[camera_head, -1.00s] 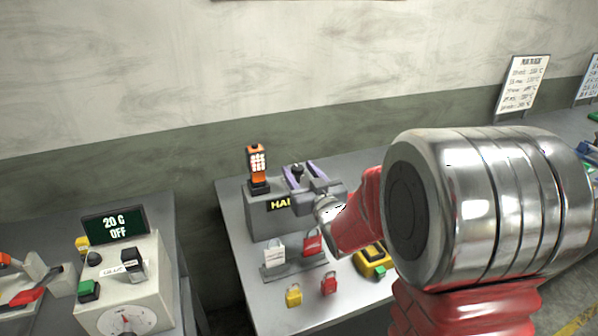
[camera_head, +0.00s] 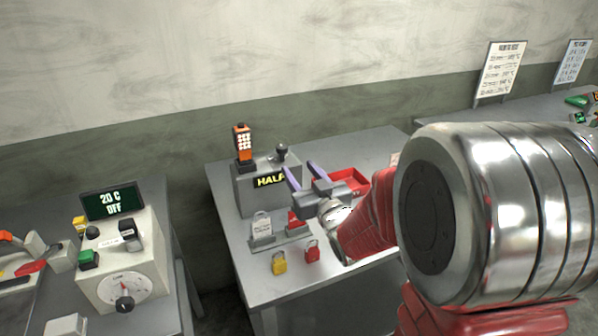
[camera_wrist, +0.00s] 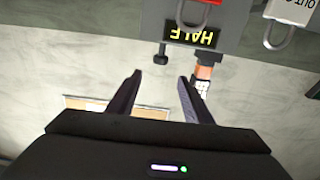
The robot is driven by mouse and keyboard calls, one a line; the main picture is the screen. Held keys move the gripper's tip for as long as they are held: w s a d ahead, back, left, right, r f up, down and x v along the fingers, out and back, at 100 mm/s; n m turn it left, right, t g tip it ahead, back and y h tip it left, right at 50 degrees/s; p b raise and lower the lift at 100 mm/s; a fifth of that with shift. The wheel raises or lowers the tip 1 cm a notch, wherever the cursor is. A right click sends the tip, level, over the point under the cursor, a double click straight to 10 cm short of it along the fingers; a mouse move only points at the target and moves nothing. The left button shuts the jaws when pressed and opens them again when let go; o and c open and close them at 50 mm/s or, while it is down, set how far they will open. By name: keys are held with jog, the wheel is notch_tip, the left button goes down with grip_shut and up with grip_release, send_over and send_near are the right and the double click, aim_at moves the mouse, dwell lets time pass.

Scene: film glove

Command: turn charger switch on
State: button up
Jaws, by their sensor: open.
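A grey box (camera_head: 246,190) with a lit yellow HALF sign (camera_head: 269,181) stands on the middle table. A dark round-knobbed lever (camera_head: 281,152) rises from its top, and an orange handset (camera_head: 243,145) stands at its left. No label shows which part is the charger switch. My gripper (camera_head: 304,170) is open and empty, just right of the box and below the knob in the head view. In the wrist view, the upside-down HALF sign (camera_wrist: 190,36), the knob (camera_wrist: 160,59) and the handset (camera_wrist: 203,74) lie beyond my open fingers (camera_wrist: 160,75).
A padlock stand (camera_head: 262,238) is before the box. Yellow (camera_head: 279,263) and red (camera_head: 312,251) padlocks are at the table front. A red tray (camera_head: 350,180) lies behind my gripper. A dial unit (camera_head: 124,268) reading "20 C OFF" stands on the left table.

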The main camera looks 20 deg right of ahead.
jog(key=shift+a, duration=0.1)
jog(key=s+a+r+n+g+y, duration=0.2)
jog(key=s+a+y, duration=0.15)
jog(key=a, duration=0.35)
jog(key=s+a+r+n+g+y, duration=0.1)
jog(key=s+a+r+g+y, duration=0.2)
jog(key=a, duration=0.4)
jog(key=s+a+f+n+g+y, duration=0.1)
jog(key=s+a+f+g, duration=0.2)
jog(key=s, duration=0.5)
jog(key=s+a+f+g+y, duration=0.1)
jog(key=s+a+g, duration=0.3)
jog(key=s, duration=0.3)
jog(key=s+d+f+m+h, duration=0.1)
jog(key=s+d+h, duration=0.3)
jog(key=d, duration=0.4)
jog(key=s+d+f+m+h, duration=0.1)
jog(key=s+d+m+h, duration=0.3)
jog(key=d, duration=0.4)
jog(key=shift+s+f+h, duration=0.2)
jog(key=shift+s+h, duration=0.55)
jog(key=shift+h, duration=0.4)
